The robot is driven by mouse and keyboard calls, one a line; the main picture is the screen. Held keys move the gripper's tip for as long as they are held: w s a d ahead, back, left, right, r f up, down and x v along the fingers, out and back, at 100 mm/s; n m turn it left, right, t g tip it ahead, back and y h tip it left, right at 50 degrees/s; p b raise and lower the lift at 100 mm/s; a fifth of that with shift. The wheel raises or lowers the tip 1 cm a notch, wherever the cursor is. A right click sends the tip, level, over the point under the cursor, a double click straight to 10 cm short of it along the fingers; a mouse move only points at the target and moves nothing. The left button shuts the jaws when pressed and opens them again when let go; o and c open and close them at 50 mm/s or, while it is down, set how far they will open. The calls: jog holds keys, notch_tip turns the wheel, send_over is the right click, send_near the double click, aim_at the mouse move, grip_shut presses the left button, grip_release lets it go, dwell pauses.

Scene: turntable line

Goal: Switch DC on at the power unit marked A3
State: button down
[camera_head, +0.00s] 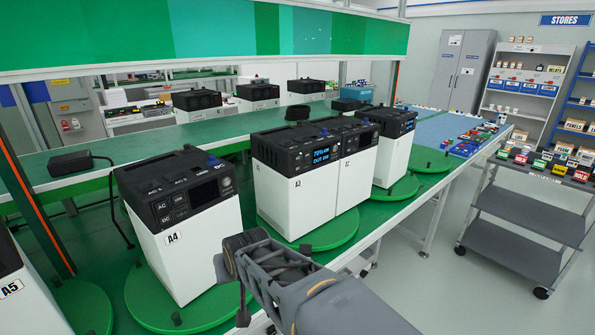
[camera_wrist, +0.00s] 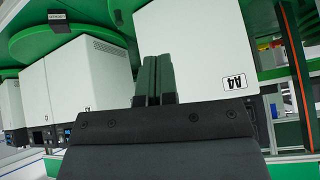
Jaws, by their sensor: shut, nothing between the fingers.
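The power unit marked A3 (camera_head: 281,195) is a white box with a black top, standing on a green round turntable (camera_head: 334,236). Its screen (camera_head: 320,155) is lit with blue text too small to read surely, and its DC button cannot be made out. In the wrist view, which is upside down, a white box left of centre (camera_wrist: 88,78) appears to be A3. My gripper (camera_wrist: 152,75) is shut and empty, its fingers in front of the units. In the head view my arm reaches in front of A4 and A3; the fingertips are not clearly seen.
A4 (camera_head: 180,255), with a dark screen and AC and DC buttons, stands left of A3; it also shows in the wrist view (camera_wrist: 195,45). A5 (camera_head: 14,290) is at the far left. A2 (camera_head: 352,185) stands close against A3's right. A grey cart (camera_head: 530,205) is at right.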

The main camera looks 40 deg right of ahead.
jog(key=w+d+r+m+t+h, duration=0.2)
jog(key=w+d+m+t+h, duration=0.15)
jog(key=w+d, duration=0.45)
jog(key=m+t+h+b, duration=0.1)
jog(key=m+t+h, duration=0.1)
jog(key=m+h, duration=0.35)
send_near(297, 168)
jog(key=s+a+f, duration=0.1)
jog(key=a+f, duration=0.3)
jog(key=f, duration=0.1)
jog(key=s+d+r+m+h, duration=0.3)
jog(key=s+d+m+h, duration=0.1)
jog(key=d, duration=0.5)
jog(key=shift+s+d+r+h, duration=0.2)
jog(key=shift+s+r+h, duration=0.05)
jog(key=shift+r+h, duration=0.05)
jog(key=w+p, duration=0.2)
jog(key=w, duration=0.7)
jog(key=shift+d, duration=0.25)
